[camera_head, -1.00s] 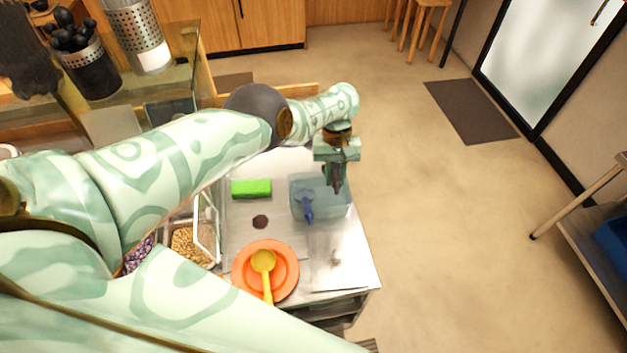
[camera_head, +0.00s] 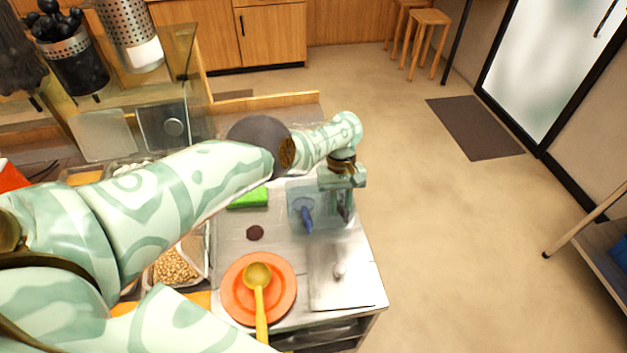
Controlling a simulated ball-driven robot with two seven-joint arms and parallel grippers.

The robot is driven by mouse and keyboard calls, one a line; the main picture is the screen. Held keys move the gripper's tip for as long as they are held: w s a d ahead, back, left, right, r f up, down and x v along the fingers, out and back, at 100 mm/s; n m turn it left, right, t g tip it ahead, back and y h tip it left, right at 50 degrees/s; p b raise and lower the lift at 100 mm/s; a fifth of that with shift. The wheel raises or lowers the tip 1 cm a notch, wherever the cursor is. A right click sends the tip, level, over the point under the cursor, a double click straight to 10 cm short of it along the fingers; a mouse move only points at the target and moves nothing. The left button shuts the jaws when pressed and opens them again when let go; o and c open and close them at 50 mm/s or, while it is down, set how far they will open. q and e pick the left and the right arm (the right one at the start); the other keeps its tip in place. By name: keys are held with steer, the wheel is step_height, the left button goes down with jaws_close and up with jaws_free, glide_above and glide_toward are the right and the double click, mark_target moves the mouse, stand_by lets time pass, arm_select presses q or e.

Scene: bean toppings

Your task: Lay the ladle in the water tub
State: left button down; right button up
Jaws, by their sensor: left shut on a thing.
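The water tub (camera_head: 293,190) is a clear bluish box on the right side of the steel counter. A blue utensil (camera_head: 306,216) sits in it, left of my left gripper. My left gripper (camera_head: 343,212) points down over the tub's right part, its fingers at or inside the tub. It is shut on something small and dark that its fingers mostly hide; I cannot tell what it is. My right gripper is not in view.
A steel lid (camera_head: 339,271) lies at front right. A bin of beans (camera_head: 174,266) is partly hidden by my arm. Floor is open to the right.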

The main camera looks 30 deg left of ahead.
arm_select(q)
steer(key=c, duration=1.2)
jaws_free()
steer(key=shift+o, duration=0.2)
steer(key=shift+r, duration=0.1)
steer(key=p+v, duration=0.2)
steer(key=v, duration=1.4)
steer(key=shift+p, duration=0.35)
steer(key=shift+a+r, duration=0.1)
